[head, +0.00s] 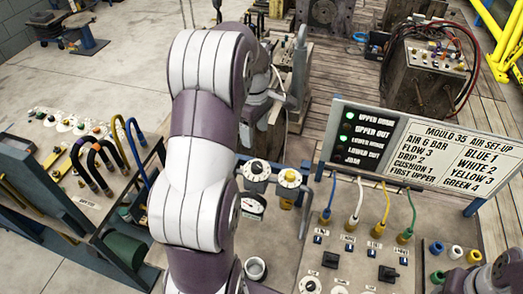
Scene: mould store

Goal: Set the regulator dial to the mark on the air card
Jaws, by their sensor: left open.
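The air card (450,154) stands behind the panel and reads "AIR 6 BAR". My left gripper (289,101) is open and empty, above and beyond the dials, apart from them. Part of my right arm shows at the lower right corner; its gripper is out of view.
Blue, white, yellow and green hoses (383,213) rise from the panel (340,262) right of the dials. Lamps (346,128) left of the card glow green at the top. A machine block (425,75) stands behind. A hose rack (70,170) is at left.

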